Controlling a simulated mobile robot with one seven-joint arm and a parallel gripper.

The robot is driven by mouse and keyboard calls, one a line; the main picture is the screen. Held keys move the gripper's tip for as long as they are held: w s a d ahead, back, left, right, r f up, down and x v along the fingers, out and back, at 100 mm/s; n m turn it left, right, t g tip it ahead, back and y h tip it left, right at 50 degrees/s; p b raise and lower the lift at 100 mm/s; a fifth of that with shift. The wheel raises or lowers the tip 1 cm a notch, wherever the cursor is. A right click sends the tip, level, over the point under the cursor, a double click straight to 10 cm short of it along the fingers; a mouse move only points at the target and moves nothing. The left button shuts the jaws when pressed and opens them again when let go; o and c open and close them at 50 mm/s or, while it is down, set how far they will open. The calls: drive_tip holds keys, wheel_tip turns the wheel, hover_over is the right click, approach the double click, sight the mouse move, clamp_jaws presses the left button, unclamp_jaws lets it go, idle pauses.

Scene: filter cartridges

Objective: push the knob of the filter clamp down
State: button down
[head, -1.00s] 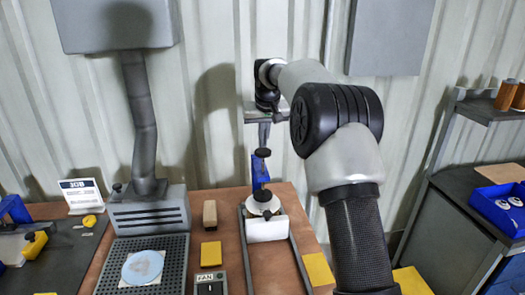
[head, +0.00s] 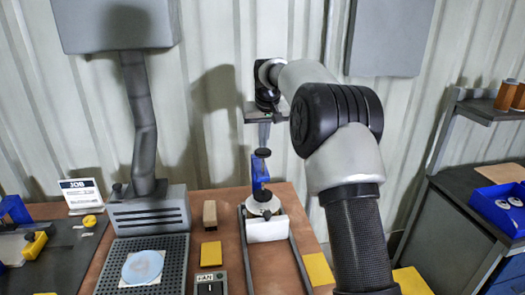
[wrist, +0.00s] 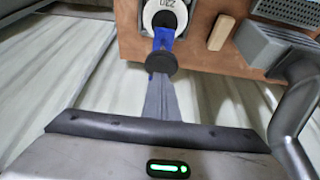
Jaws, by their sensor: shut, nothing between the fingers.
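The filter clamp has a blue body (head: 260,173) and a round black knob (head: 262,153) at its top. The knob also shows in the wrist view (wrist: 161,62). Below it a white round filter cartridge (head: 257,208) with a dark centre sits on a white block (head: 266,230). It shows with its label in the wrist view (wrist: 151,17). My gripper (head: 264,145) points down, shut and empty, with its fingertips right at the top of the knob. In the wrist view the fingertips (wrist: 160,80) meet the knob's edge; whether they press on it I cannot tell.
A fume hood base (head: 148,215) and a perforated plate (head: 110,282) with a pale blue disc stand left of the clamp. A wooden block (head: 209,213), a yellow block (head: 211,253) and a FAN switch box (head: 210,283) lie between. The corrugated wall is close behind.

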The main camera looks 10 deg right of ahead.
drive_tip(key=shift+f, duration=0.2)
drive_tip(key=shift+f+b, duration=0.85)
drive_tip(key=shift+f, duration=0.4)
drive_tip(key=shift+r, duration=0.25)
wheel_tip(320, 180, up, 7)
drive_tip(key=p, duration=0.6)
drive_tip(key=shift+r, duration=0.95)
